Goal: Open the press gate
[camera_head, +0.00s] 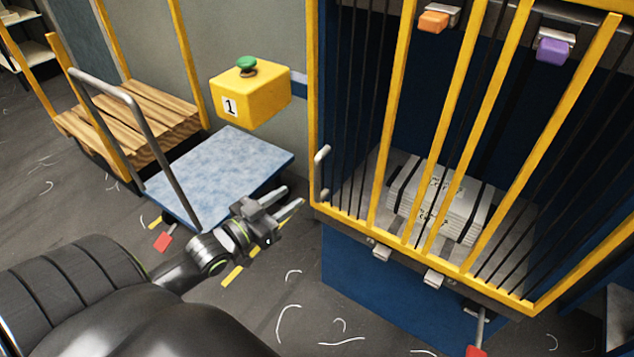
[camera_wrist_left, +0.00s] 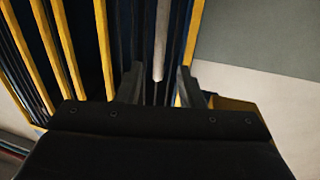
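The press gate (camera_head: 398,100) is a yellow frame with black bars across the front of the blue press, and it looks closed. Its pale upright handle (camera_head: 321,168) is on the gate's left edge. My left gripper (camera_head: 294,197) is open and empty, left of the handle and apart from it. In the left wrist view the handle (camera_wrist_left: 161,45) lines up between the two spread fingers (camera_wrist_left: 157,85), beyond their tips. The gate's yellow bars (camera_wrist_left: 63,45) show to the left there. My right gripper is not in view.
A strapped grey bale (camera_head: 440,205) lies behind the bars. A yellow box with a green button (camera_head: 255,95) is on the wall to the left. A blue-topped cart (camera_head: 225,170) stands below it, close to my left arm. Wooden slats (camera_head: 135,120) are further left. Scraps litter the floor.

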